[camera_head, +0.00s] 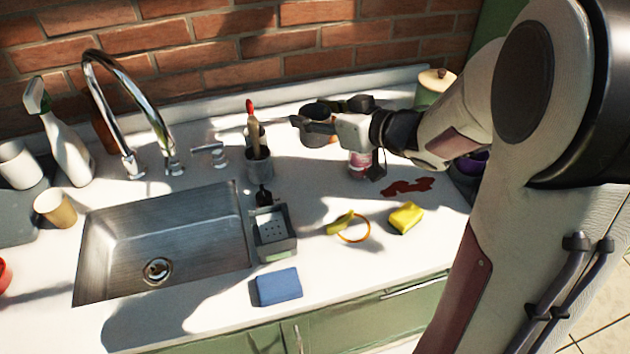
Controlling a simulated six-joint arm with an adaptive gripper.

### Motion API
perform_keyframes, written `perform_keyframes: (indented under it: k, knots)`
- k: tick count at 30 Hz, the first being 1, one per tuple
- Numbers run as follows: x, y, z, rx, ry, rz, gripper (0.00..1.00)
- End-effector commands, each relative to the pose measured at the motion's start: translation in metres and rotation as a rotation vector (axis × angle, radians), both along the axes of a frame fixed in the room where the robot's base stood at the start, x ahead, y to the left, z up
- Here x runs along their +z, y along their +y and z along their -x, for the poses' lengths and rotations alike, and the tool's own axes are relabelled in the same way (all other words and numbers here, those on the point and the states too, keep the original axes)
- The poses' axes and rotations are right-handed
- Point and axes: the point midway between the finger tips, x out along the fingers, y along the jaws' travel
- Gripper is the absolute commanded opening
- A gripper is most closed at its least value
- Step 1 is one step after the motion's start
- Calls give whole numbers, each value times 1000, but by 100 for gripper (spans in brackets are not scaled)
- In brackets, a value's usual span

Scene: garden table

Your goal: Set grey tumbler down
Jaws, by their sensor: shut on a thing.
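The grey tumbler (315,109) is a dark, round cup near the back of the counter, right of the tap. My gripper (318,118) reaches in from the right and is shut on it. The fingers cover part of its side. The tumbler looks roughly upright. From this view I cannot tell whether its base touches the counter (310,258) or hangs above it.
Left of the gripper stands a grey holder (259,166) with brushes. A pink-labelled jar (360,166) stands below my gripper. Nearby are a red spill (408,187), yellow sponge (406,218), caddy (272,235), blue sponge (279,287) and sink (165,215).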

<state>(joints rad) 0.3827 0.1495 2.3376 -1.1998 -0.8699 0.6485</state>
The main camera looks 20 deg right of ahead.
Motion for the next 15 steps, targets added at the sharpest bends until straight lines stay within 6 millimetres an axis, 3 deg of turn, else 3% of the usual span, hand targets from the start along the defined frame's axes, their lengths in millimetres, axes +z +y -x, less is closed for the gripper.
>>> perform_keyframes:
  k: [6,15]
  knots:
    - [-23,0,0,-1,2,-2,23]
    - [-31,0,0,-1,0,0,23]
